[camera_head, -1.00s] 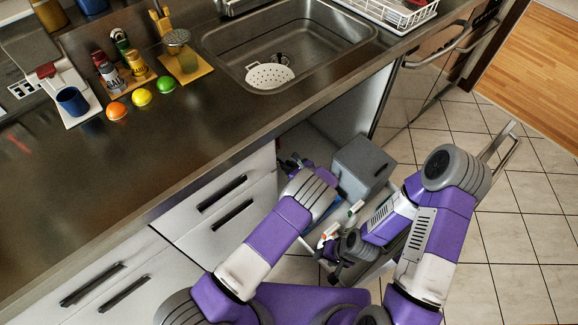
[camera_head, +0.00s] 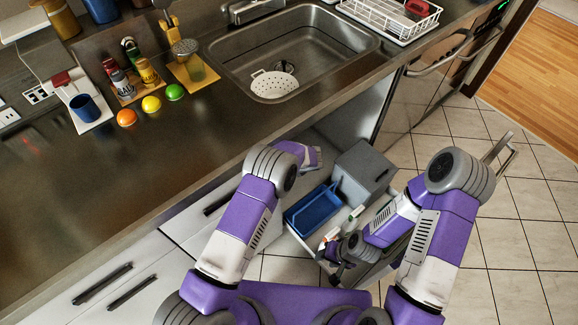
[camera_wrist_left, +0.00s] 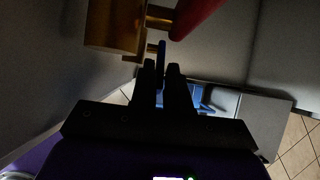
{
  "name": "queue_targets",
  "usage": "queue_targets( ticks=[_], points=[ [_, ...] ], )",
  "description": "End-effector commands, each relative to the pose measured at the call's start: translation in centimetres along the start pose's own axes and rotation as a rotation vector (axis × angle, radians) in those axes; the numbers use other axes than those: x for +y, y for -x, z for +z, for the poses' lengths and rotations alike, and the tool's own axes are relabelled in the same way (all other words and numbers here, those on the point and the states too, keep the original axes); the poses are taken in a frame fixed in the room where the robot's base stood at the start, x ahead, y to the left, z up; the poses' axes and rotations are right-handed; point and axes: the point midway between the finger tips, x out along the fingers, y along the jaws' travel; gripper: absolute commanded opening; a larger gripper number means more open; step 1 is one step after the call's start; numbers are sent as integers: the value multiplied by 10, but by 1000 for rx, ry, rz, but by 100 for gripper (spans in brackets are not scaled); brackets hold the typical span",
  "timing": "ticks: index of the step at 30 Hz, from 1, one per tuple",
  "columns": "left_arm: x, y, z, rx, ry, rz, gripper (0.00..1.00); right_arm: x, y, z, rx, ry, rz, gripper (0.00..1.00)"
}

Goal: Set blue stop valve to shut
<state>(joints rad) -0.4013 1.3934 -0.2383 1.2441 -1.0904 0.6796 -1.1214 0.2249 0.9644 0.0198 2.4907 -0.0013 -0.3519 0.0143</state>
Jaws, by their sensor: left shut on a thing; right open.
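In the left wrist view, a thin dark bluish lever (camera_wrist_left: 161,52), apparently the blue stop valve's handle, stands upright in the picture between the fingertips of my left gripper (camera_wrist_left: 161,72). The gripper is shut on it. Brass fittings (camera_wrist_left: 112,25) are just beyond and to the left; how the lever joins them is too dark to tell. In the head view, my left arm reaches into the space under the sink, and its gripper and the valve are hidden. My right gripper (camera_head: 335,264) is open, low by the pulled-out drawer.
A red part (camera_wrist_left: 195,14) is close right of the brass in the left wrist view. Under the sink, the pulled-out drawer holds a blue tray (camera_head: 313,208) and a grey box (camera_head: 364,172). The counter edge lies above my left arm. Tiled floor (camera_head: 520,225) is free at right.

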Motion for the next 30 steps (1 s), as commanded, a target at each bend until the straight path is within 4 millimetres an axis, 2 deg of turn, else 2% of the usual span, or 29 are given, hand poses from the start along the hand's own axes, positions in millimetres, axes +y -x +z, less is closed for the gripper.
queue_targets(
  ticks=[7,8,11,12,20,23,26,30],
  points=[
    [0,0,-2,4,0,0,0,0,0,0,0,0,0,46],
    [0,0,-2,4,0,0,18,0,0,0,0,0,0,46],
    [0,0,-2,3,0,0,34,0,0,0,0,0,0,46],
    [0,0,-2,2,0,0,36,0,0,0,0,0,0,46],
    [0,1,-1,0,0,0,36,0,0,0,0,0,0,46],
    [0,7,-1,0,-1,-1,36,-1,3,0,0,0,0,46],
    [-1,23,0,0,-2,-2,36,-3,8,0,0,0,0,46],
    [-1,55,0,2,-2,-3,36,-7,18,1,0,0,0,46]
  ],
)
